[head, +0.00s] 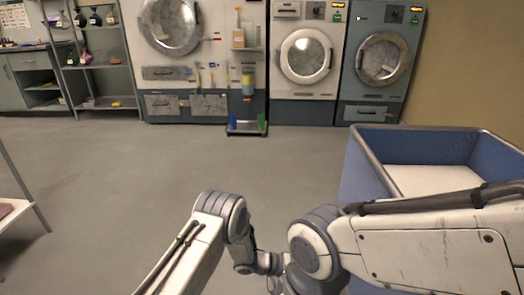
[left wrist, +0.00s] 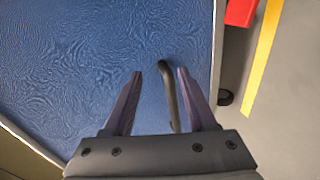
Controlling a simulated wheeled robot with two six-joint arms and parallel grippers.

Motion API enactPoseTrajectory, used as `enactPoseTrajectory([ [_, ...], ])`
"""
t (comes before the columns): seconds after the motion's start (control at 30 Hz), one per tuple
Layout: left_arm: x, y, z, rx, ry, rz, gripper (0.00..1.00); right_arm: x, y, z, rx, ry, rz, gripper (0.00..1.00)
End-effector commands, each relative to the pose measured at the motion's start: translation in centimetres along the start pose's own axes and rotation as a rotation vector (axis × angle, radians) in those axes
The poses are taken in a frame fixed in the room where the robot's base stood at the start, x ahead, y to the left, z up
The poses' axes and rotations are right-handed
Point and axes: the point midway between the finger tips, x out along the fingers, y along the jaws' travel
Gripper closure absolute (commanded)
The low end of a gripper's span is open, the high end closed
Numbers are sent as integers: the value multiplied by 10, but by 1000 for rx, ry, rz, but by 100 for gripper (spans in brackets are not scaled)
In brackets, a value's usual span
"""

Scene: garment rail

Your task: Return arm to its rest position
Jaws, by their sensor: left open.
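My left arm (head: 205,235) comes in from the bottom left in the head view, bends at the elbow and runs down to the bottom edge; its fingers cannot be made out there. In the left wrist view my left gripper (left wrist: 158,75) is open, its two fingers apart. A dark curved bar (left wrist: 168,95) shows between the fingers; I cannot tell whether they touch it. No garment shows in the gripper. My right arm (head: 430,240) crosses the lower right of the head view, in front of the blue bin (head: 358,180). My right gripper is out of view.
The bin has a grey rim and a pale inside surface. A blue patterned panel (left wrist: 80,60) fills much of the left wrist view, with a red object (left wrist: 240,12) and yellow floor stripe (left wrist: 262,60) at right. Washers (head: 305,57) line the back wall. Open floor (head: 130,170) lies left.

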Motion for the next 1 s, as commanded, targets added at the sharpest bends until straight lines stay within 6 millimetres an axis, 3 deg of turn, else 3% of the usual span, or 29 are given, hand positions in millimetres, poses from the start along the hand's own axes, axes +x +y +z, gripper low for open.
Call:
enactPoseTrajectory([
  [0.37, -12, 52, -51, 230, 161, -220, 43, -10, -1, 0, 0, 0, 0, 100],
  [0.53, -34, 94, -76, 369, 253, -405, 43, -17, -1, -1, 0, -1, 0, 100],
  [0.63, -61, 128, -82, 456, 299, -564, 43, -24, -2, -1, 0, 0, 0, 100],
  [0.73, -96, 160, -74, 517, 311, -736, 43, -30, -2, -1, 0, 0, 0, 100],
  [0.83, -133, 188, -50, 548, 281, -894, 43, -36, -3, -2, 0, 0, 0, 100],
  [1.0, -197, 225, 22, 549, 133, -1100, 43, -46, -3, -2, 0, 0, 0, 100],
])
